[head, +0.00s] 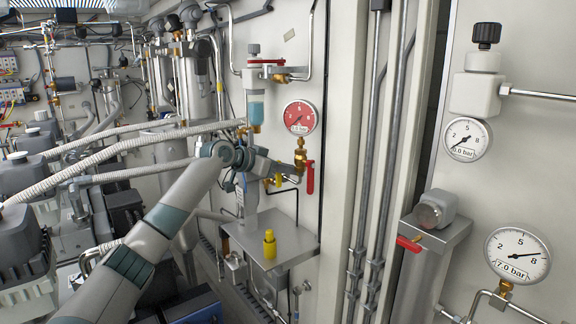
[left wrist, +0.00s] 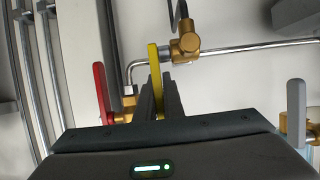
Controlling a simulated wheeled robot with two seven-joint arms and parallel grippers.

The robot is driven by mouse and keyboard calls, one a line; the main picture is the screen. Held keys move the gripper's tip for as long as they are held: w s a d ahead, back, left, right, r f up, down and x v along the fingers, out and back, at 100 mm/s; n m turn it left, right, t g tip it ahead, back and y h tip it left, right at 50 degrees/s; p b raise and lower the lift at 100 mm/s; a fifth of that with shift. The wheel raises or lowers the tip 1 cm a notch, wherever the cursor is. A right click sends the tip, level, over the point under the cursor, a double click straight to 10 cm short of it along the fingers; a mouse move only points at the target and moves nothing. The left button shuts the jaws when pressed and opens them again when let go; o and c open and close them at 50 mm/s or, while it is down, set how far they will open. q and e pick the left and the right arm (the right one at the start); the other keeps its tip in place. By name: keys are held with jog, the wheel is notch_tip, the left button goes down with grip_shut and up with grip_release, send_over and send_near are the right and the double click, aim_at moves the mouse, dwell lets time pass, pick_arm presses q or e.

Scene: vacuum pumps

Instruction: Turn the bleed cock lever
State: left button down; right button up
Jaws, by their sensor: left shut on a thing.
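My left gripper (head: 268,172) reaches in to the pipework on the pale wall panel, above a small grey shelf. In the left wrist view its two dark fingers (left wrist: 160,98) are shut on a yellow lever (left wrist: 154,66), which stands nearly upright between them. The yellow lever also shows just past the gripper in the head view (head: 278,181). A brass valve body (left wrist: 186,44) is behind it. No label shows which lever is the bleed cock's. My right gripper is out of view.
A red lever (left wrist: 102,92) stands left of the fingers and a grey lever (left wrist: 296,100) to the right. A red gauge (head: 300,117) is above the gripper. A yellow fitting (head: 269,244) stands on the grey shelf (head: 296,243). Conduits (head: 366,150) run down the wall to the right.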

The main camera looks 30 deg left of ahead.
pick_arm(q)
jog(key=shift+r, duration=0.15)
jog(key=c, duration=2.2)
grip_release()
jog(key=shift+o, duration=0.2)
jog(key=shift+w, duration=0.1)
jog(key=b+v, duration=0.2)
jog(key=v, duration=1.5)
jog(key=shift+s, duration=0.25)
